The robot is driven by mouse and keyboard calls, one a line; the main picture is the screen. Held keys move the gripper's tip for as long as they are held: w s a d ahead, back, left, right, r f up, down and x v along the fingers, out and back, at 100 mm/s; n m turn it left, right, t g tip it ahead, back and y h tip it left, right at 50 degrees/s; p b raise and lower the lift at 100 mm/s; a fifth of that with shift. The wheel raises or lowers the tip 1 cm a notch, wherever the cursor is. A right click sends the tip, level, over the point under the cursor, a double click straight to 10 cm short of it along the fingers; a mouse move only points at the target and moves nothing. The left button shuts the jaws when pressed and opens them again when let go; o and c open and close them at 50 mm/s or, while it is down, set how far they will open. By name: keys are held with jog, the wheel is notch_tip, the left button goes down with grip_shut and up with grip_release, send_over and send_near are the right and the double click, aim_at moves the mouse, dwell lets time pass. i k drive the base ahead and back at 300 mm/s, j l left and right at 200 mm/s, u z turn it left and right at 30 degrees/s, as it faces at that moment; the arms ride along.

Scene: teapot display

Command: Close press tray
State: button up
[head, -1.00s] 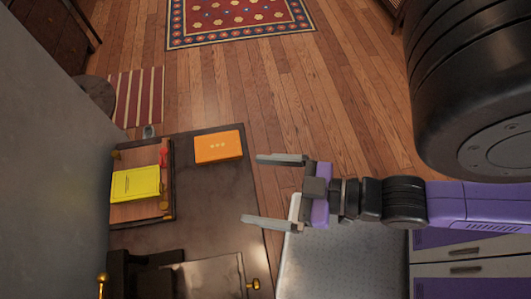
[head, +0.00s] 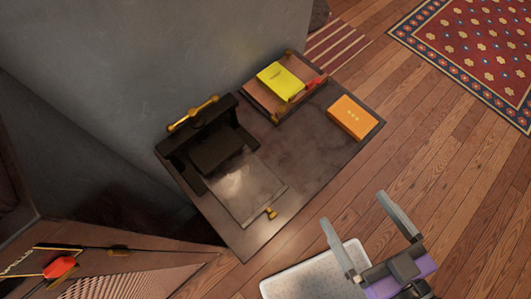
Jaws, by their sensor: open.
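The black press (head: 203,137) with a brass handle on top stands at the back left of the dark table in the head view. Its flat grey tray (head: 240,187) extends out in front of it across the tabletop. A small brass knob (head: 271,213) sits at the tray's front edge. My gripper (head: 360,222) is open and empty, off the table's front right edge. Its two grey fingers point up and left, apart from the tray and knob.
On the table (head: 312,170), a wooden tray (head: 262,98) holds a yellow book (head: 280,82) and a red item. An orange box (head: 353,117) lies near the right edge. A wooden cabinet (head: 120,262) stands at lower left. A grey wall rises behind.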

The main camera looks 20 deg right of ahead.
aim_at(247, 187)
jog(key=k+j+u, duration=0.1)
jog(key=k, duration=0.25)
jog(key=k+j, duration=0.3)
jog(key=k+u, duration=0.25)
jog(key=j+u, duration=0.1)
jog(key=u, duration=0.15)
